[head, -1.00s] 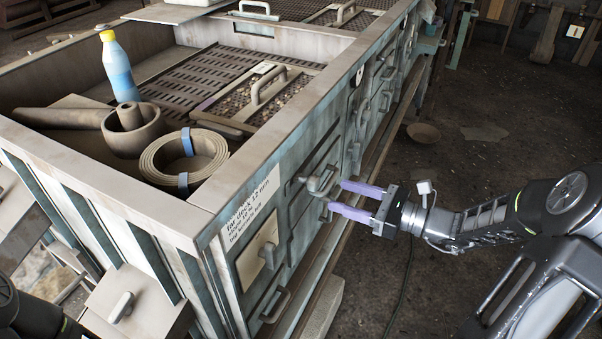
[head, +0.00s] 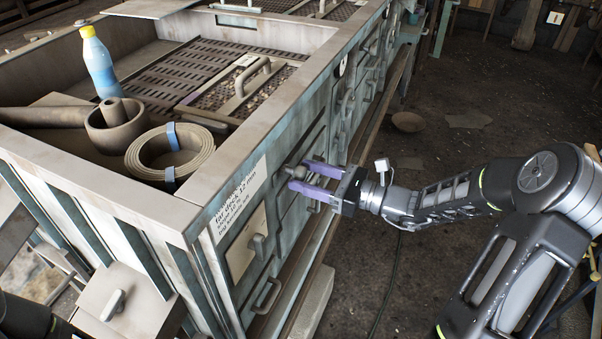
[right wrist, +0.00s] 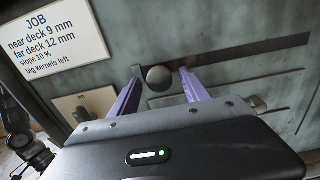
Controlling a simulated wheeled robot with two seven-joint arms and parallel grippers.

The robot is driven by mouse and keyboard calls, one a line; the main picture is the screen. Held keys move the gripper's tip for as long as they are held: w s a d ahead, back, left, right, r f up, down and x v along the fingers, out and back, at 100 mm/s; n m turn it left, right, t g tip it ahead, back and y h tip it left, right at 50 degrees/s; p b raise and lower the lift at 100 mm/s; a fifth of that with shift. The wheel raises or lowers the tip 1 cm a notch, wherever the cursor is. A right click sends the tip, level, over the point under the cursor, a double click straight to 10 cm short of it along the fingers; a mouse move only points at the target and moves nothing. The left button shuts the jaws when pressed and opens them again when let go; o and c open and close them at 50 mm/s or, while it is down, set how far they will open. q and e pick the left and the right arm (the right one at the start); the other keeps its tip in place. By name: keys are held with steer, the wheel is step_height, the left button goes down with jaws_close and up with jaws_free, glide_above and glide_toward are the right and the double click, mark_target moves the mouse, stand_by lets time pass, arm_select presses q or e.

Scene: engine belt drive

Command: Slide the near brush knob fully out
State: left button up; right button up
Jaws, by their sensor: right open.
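The near brush knob (head: 295,171) is a grey round knob on the machine's long side wall, right of the job label. In the right wrist view the ball-shaped knob (right wrist: 158,78) sits between the two purple fingers, beside a long dark slot (right wrist: 245,52). My right gripper (head: 297,174) is open, its fingertips at the wall on either side of the knob. A gap shows between the ball and each finger in the wrist view. The knob's stem is mostly hidden. My left gripper is not in view; only dark arm parts show at the lower left.
The job label (right wrist: 53,45) is left of the knob. A pale plate with a handle (head: 246,250) and a lower handle (head: 267,296) stick out nearby. A bottle (head: 98,62) and a coiled belt (head: 168,153) rest on the machine top. The floor on the right is mostly clear.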

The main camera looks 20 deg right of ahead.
steer(key=shift+x, duration=0.85)
steer(key=shift+c, duration=0.4)
jaws_close()
stand_by(0.4)
